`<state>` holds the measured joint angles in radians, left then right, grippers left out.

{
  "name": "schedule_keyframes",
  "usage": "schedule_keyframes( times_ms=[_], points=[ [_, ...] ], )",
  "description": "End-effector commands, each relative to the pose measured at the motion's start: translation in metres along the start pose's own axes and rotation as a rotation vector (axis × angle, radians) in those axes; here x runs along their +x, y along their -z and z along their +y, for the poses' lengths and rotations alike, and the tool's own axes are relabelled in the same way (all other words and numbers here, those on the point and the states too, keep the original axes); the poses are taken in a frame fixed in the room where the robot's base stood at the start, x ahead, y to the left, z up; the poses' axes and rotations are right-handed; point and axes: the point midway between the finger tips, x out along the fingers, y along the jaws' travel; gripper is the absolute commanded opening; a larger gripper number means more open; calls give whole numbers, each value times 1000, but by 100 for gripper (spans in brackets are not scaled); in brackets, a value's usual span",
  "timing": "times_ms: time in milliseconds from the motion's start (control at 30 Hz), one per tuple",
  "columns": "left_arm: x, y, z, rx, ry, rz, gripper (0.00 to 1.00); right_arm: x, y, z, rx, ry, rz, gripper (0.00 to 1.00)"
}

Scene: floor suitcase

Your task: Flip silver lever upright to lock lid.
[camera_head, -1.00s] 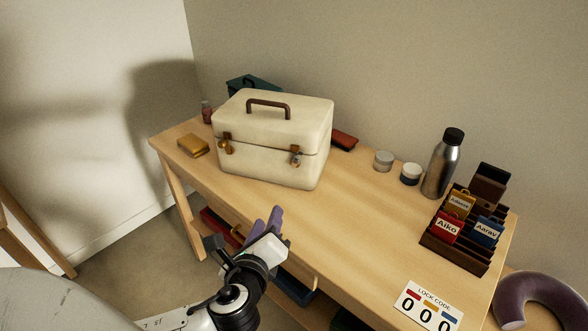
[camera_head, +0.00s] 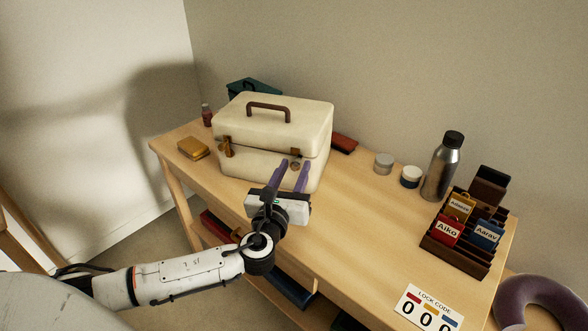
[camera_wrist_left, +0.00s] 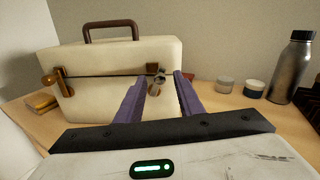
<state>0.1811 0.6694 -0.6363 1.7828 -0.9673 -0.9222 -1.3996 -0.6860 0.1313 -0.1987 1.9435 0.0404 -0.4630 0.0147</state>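The cream case (camera_head: 255,172) stands on the desk with its lid (camera_head: 300,115) down; a dark seam shows between lid and body. The silver lever (camera_wrist_left: 157,82) is at the right front latch, below the seam, and is small and partly hidden in the head view. Whether it stands upright is hard to tell. A brass latch (camera_head: 226,148) is at the left front; it also shows in the left wrist view (camera_wrist_left: 54,82). My left gripper (camera_head: 294,165) is open, its purple fingers pointing at the case on either side of the silver latch; contact is unclear. My right gripper is out of view.
A yellow block (camera_head: 194,148) lies left of the case. Two small jars (camera_head: 411,177), a steel bottle (camera_head: 442,168) and a name-tag rack (camera_head: 450,257) stand to the right. A lock code card (camera_head: 428,307) lies at the desk's front edge.

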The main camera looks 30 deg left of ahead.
Motion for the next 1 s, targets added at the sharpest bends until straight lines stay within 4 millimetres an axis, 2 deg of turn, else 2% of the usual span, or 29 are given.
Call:
schedule_keyframes(
  times_ms=[333, 533, 700, 1000],
  points=[
    [4, 0, 0, -1, -1, 1, 32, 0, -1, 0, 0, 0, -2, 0],
    [4, 0, 0, -1, -1, 1, 0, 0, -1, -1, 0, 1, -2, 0],
    [4, 0, 2, -36, -2, 3, 0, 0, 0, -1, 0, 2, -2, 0],
    [4, -4, 14, -354, -3, 17, 0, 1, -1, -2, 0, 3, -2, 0]
  ],
)
